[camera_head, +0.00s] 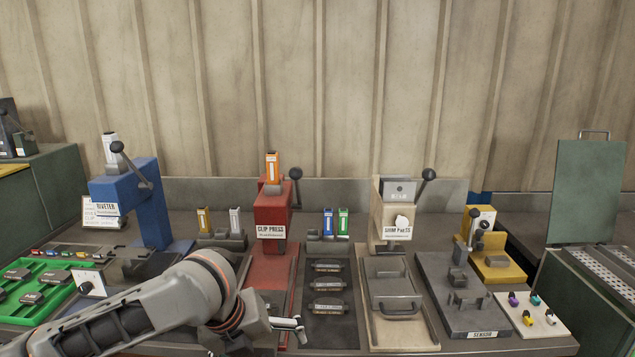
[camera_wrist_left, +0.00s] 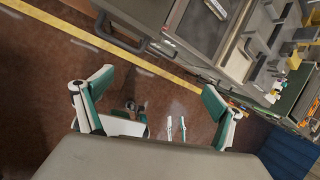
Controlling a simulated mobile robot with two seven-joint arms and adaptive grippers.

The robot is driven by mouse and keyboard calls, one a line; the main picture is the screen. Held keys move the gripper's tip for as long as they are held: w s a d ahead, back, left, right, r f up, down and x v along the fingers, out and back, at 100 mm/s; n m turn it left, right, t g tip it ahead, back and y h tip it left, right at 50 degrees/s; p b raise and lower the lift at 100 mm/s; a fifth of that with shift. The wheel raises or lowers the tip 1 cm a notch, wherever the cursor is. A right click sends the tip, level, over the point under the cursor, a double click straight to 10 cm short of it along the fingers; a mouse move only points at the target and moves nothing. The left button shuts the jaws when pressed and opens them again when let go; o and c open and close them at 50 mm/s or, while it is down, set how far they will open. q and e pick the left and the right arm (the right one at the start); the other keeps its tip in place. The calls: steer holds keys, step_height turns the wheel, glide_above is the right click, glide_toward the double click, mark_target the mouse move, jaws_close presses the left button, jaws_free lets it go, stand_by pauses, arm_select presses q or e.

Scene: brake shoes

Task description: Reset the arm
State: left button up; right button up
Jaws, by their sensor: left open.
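My left arm reaches in from the lower left of the head view, bent at a dark-ringed joint. Its gripper (camera_head: 290,326) is at the lower centre, seen side-on in front of the red clip press (camera_head: 272,215). In the left wrist view the gripper (camera_wrist_left: 155,108) shows its two green-and-white fingers spread wide apart. Nothing is held between them. Beyond the fingers are the brown floor and some small white and green parts that I cannot identify for sure. My right gripper does not show clearly in either view.
A blue riveter (camera_head: 128,200), a shim press (camera_head: 392,215) and a grey sensor station (camera_head: 465,295) stand along the bench. A green tray (camera_head: 60,297) lies at left. Brake shoes (camera_head: 327,285) lie on a dark mat. A green lidded case (camera_head: 585,190) stands at right.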

arm_select(q)
steer(key=s+d+f+n+t+h, duration=0.1)
steer(key=d+f+n+h, duration=0.15)
steer(key=f+n, duration=0.5)
steer(key=s+d+f+n+t+h, duration=0.1)
steer(key=d+f+n+t+h, duration=0.1)
steer(key=d+f+n, duration=0.35)
steer(key=s+a+f+n+t+y, duration=0.3)
steer(key=s+a+f+n+y, duration=0.2)
steer(key=s+a+f+n, duration=1)
steer(key=s+a+f, duration=0.1)
steer(key=a+f, duration=0.1)
steer(key=a, duration=0.3)
steer(key=shift+s+a+f+n, duration=0.2)
steer(key=shift+s+f+n, duration=0.15)
steer(key=shift+s+n, duration=0.05)
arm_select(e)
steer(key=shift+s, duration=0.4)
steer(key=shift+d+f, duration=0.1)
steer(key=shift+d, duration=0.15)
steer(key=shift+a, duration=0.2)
